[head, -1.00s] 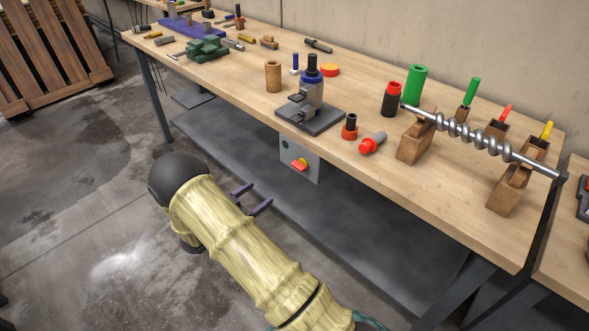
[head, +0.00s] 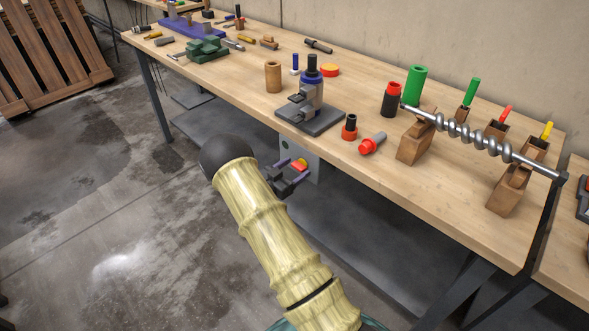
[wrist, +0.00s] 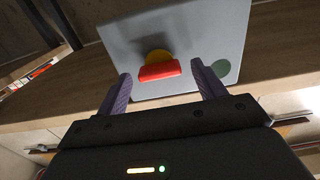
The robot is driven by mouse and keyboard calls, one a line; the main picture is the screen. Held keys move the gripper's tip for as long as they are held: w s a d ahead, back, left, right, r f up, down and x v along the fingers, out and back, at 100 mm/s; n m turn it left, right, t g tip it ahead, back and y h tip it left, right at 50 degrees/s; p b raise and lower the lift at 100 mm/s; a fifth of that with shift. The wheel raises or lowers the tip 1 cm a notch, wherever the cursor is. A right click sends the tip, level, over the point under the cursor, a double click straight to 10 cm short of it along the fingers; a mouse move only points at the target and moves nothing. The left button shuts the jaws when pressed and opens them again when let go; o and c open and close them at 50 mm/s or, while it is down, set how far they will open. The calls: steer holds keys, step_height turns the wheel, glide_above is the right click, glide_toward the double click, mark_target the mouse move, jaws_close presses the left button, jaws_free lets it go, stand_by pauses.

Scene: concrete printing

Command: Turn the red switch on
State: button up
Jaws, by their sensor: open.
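The red switch (head: 299,165) is a red bar on a yellow round base, on a grey box fixed to the front edge of the workbench. In the wrist view the red switch (wrist: 160,71) lies across, nearly level, in front of the yellow base (wrist: 158,57). The grey box (wrist: 205,35) also carries a round green spot (wrist: 221,68) beside the switch. My gripper (head: 290,180) is open, close to the box. In the wrist view my gripper (wrist: 160,85) has one purple finger on each side of the red bar, with gaps between; contact cannot be told.
The wooden workbench (head: 350,180) reaches over the box. A dark lower shelf (head: 350,235) lies below.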

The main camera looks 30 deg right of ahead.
steer(key=shift+w+d, duration=0.15)
steer(key=shift+d, duration=0.2)
steer(key=c, duration=1)
